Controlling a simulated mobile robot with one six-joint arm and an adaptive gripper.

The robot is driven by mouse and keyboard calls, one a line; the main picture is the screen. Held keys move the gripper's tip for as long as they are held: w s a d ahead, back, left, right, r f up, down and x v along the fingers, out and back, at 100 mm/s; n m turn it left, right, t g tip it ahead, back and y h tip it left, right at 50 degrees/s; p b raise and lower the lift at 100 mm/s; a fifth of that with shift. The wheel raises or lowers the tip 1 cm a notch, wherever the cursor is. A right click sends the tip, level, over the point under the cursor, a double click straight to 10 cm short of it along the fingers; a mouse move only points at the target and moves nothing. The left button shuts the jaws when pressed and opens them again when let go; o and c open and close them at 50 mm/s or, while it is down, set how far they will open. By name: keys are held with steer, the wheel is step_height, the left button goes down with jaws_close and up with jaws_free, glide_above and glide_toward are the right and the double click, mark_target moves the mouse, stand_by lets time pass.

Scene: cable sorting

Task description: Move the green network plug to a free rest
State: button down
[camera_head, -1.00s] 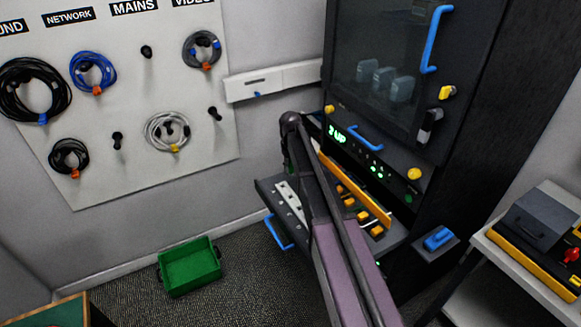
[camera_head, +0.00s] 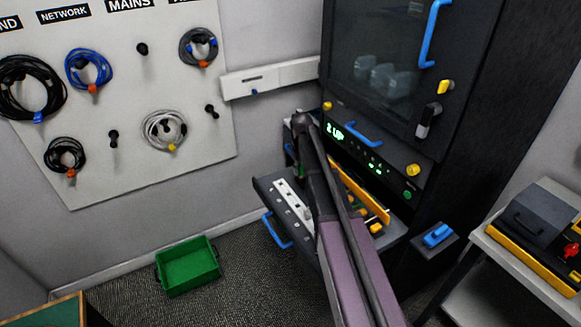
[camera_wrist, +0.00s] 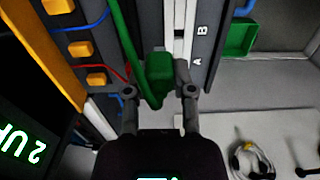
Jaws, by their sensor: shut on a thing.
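The green network plug (camera_wrist: 160,75) is between the two fingers of my gripper (camera_wrist: 160,91) in the wrist view. My gripper is shut on it. Its green cable (camera_wrist: 124,40) loops from the plug toward the picture's top. A white strip (camera_wrist: 180,45) lies just beyond the plug, beside a dark edge lettered A and B; whether the plug touches it I cannot tell. In the head view this white strip (camera_head: 292,203) with dark holes lies on the pulled-out shelf (camera_head: 266,187). My arm hides the gripper's tips there.
Orange blocks (camera_wrist: 80,49) with red and blue cables line the shelf beside the plug. The cabinet's green display (camera_head: 337,131) reads 2 UP. A blue handle (camera_head: 277,232) sticks out in front of the shelf. A green bin (camera_head: 188,266) stands on the floor. Coiled cables hang on the wall board.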

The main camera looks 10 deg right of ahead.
steer(key=s+d+f+b, duration=0.3)
steer(key=s+d+f, duration=0.1)
steer(key=d, duration=0.3)
steer(key=shift+s+d, duration=0.4)
steer(key=shift+s, duration=0.2)
steer(key=shift+f+b, duration=0.25)
steer(key=shift+b, duration=0.1)
steer(key=shift+f+b, duration=1.9)
steer(key=shift+b, duration=0.05)
steer(key=shift+f+b, duration=1.5)
stand_by(2.3)
stand_by(0.4)
steer(key=shift+c, duration=1.9)
jaws_free()
